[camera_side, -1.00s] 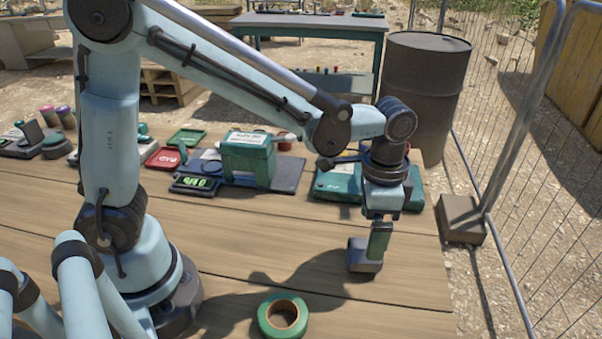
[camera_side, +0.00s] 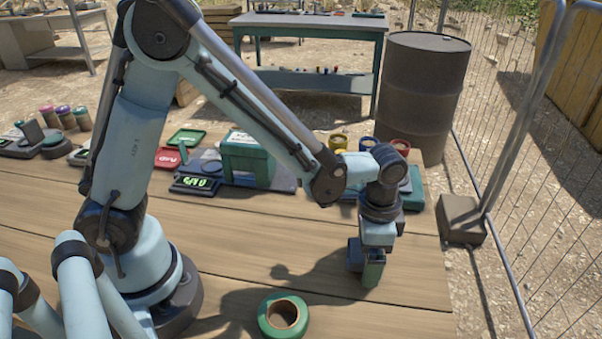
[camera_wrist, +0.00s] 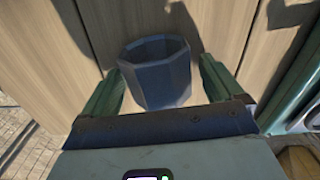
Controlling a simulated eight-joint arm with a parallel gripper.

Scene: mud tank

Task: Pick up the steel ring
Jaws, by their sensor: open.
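The steel ring (camera_wrist: 155,72) is a dark blue-grey, faceted, hollow piece standing upright on the wooden table. In the wrist view it lies between the two green fingers of my gripper (camera_wrist: 161,66), with a visible gap on each side. In the side view the ring (camera_side: 353,256) is partly hidden behind my gripper (camera_side: 374,270), which points down and is low over the table. My gripper is open and holds nothing. The ring's lower part is partly hidden in the wrist view.
A green roll (camera_side: 283,316) lies at the table's front. A scale (camera_side: 195,184), a green box (camera_side: 248,158) and yellow (camera_side: 338,143), blue (camera_side: 367,145) and red (camera_side: 401,148) pieces are at the back. The table right of the green roll is clear.

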